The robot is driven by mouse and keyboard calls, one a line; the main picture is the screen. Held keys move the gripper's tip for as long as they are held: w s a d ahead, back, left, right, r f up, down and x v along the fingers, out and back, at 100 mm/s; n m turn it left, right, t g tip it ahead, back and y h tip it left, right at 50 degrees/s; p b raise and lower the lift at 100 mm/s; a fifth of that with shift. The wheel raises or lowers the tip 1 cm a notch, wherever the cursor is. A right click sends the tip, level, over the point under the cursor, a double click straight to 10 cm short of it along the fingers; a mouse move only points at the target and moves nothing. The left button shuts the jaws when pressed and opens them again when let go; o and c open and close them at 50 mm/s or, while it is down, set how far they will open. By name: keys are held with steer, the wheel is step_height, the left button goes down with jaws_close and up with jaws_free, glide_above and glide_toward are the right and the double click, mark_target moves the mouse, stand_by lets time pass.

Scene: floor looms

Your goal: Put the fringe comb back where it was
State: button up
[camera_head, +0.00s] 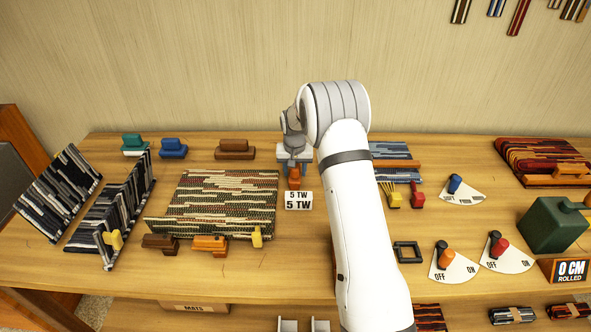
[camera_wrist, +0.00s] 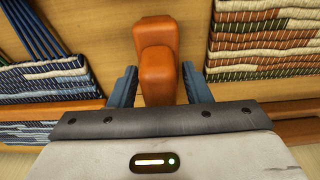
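My gripper (camera_wrist: 158,78) has its two blue fingers apart, one on each side of an upright orange block (camera_wrist: 157,48). A narrow gap shows beside the block on both sides, so it looks straddled, not clamped. In the head view my gripper (camera_head: 294,166) is low over the table, with the orange block (camera_head: 294,183) under it behind the "5 TW" sign (camera_head: 298,201). I cannot tell for certain which piece is the fringe comb.
A striped mat (camera_head: 225,195) lies left of my gripper, with orange (camera_head: 209,245) and brown (camera_head: 160,242) blocks in front. A blue striped mat (camera_head: 395,160) is partly behind my arm.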

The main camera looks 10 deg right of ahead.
steer(key=shift+o, duration=1.3)
steer(key=shift+r, duration=0.1)
steer(key=r, duration=0.4)
steer(key=s+r, duration=0.1)
steer(key=r, duration=0.6)
steer(key=shift+s+a+r+b, duration=0.15)
steer(key=shift+s+r+b, duration=0.15)
steer(key=shift+s, duration=0.05)
steer(key=s+r+n, duration=0.1)
steer(key=s+r, duration=0.4)
steer(key=s, duration=0.5)
steer(key=s+r, duration=0.6)
steer(key=s, duration=0.3)
steer(key=s+f+n, duration=0.1)
steer(key=s+f, duration=0.1)
steer(key=s, duration=1.9)
steer(key=shift+s+d+f+t, duration=0.15)
steer(key=shift+d+t, duration=0.2)
steer(key=shift+t, duration=0.05)
